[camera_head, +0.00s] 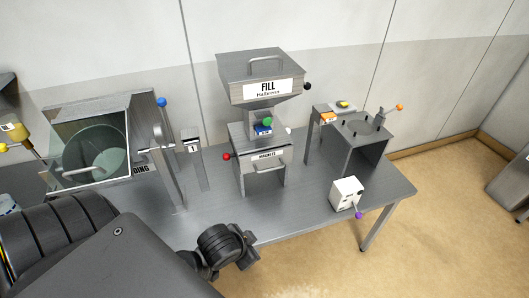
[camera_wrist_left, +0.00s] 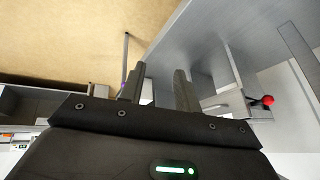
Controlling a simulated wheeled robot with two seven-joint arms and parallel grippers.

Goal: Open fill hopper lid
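The fill hopper (camera_head: 266,88) is a grey metal funnel box with a white FILL label, standing at the middle back of the table in the head view. Its flat lid (camera_head: 240,67) lies shut on top, with a bar handle (camera_head: 265,57) on it. My left gripper (camera_head: 240,245) is at the table's front edge, below and in front of the hopper and well apart from it. The left wrist view shows its two fingers (camera_wrist_left: 159,88) spread with nothing between them. My right gripper is in neither view.
A magnet drawer unit (camera_head: 264,165) with a red knob (camera_head: 227,156) sits under the hopper. A glass-fronted drum box (camera_head: 95,150) stands left. A grey box (camera_head: 355,145) and a small white box (camera_head: 346,193) stand right. The table (camera_head: 300,215) is bare in front.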

